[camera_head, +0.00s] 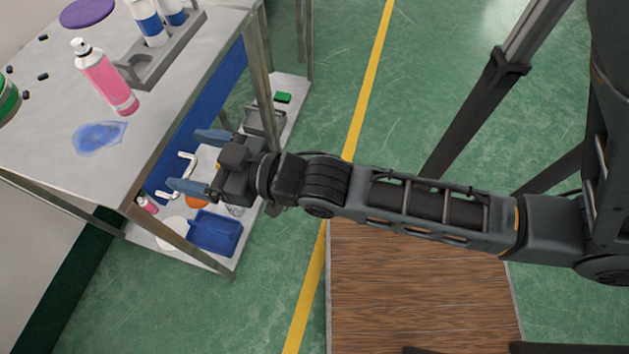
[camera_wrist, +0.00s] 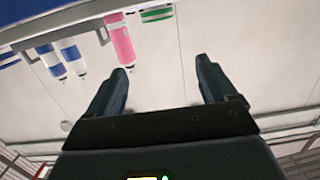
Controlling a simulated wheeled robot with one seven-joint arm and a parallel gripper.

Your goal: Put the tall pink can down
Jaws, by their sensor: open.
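The tall pink can (camera_head: 105,80), with a white top, stands upright on the grey worktable (camera_head: 60,170), touching nothing. In the wrist view the pink can (camera_wrist: 121,40) shows upside down, above the left fingertip. My gripper (camera_head: 188,161) is open and empty, off the table's right edge and apart from the can. Its two blue-grey fingers also show in the wrist view (camera_wrist: 163,67), with nothing between them.
A grey rack (camera_head: 178,57) holds blue-and-white cans behind the pink can. A blue patch (camera_head: 98,137) lies in front of it. A green can (camera_head: 8,98) stands at the left. A purple disc (camera_head: 87,12) lies at the back. A blue bin (camera_head: 215,233) sits on the lower shelf.

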